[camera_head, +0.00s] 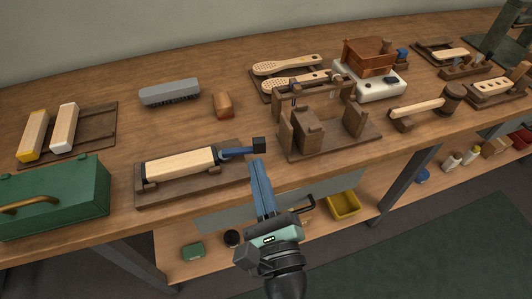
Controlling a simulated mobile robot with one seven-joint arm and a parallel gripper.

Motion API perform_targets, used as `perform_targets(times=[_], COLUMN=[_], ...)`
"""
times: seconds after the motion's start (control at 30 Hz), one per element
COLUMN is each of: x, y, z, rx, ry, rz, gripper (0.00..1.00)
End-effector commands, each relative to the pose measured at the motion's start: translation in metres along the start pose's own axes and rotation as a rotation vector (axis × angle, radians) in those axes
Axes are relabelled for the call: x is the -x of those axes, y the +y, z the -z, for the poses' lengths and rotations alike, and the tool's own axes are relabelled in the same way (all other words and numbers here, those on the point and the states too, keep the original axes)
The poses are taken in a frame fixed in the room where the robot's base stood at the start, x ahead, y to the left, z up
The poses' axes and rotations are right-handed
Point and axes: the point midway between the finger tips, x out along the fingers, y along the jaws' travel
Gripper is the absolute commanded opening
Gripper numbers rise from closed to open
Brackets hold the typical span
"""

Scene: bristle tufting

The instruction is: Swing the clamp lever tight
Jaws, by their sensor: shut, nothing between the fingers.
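The clamp lever (236,152) is a blue bar with a black block-shaped knob (259,144) at its right end. It sits at the right end of a dark wooden fixture (188,191) near the table's front edge. A pale wooden block (180,164) lies in this fixture, and the lever points right, away from it. My gripper (257,164) has long blue fingers, shut and empty. Its fingertips appear just below the black knob in the picture; I cannot tell whether they touch it.
A dark wooden stand with upright blocks (359,148) is close on the right. A green toolbox (62,198) stands at the left front. A grey brush (170,92) and a small brown block (223,104) lie behind the fixture. A yellow bin (343,205) is on the lower shelf.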

Motion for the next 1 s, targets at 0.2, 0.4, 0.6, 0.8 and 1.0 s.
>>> perform_targets(times=[0.2,0.4,0.6,0.8,1.0], x=[0.039,0.034,0.003,-0.034,-0.067], y=[0.032,0.033,0.031,0.030,0.029], z=[0.083,0.088,0.090,0.095,0.102], rx=[-0.452,-0.512,-0.508,-0.507,-0.506], ry=[0.130,0.138,0.135,0.135,0.136], rz=[0.060,0.072,0.069,0.068,0.070], gripper=[0.00,0.00,0.00,0.00,0.00])
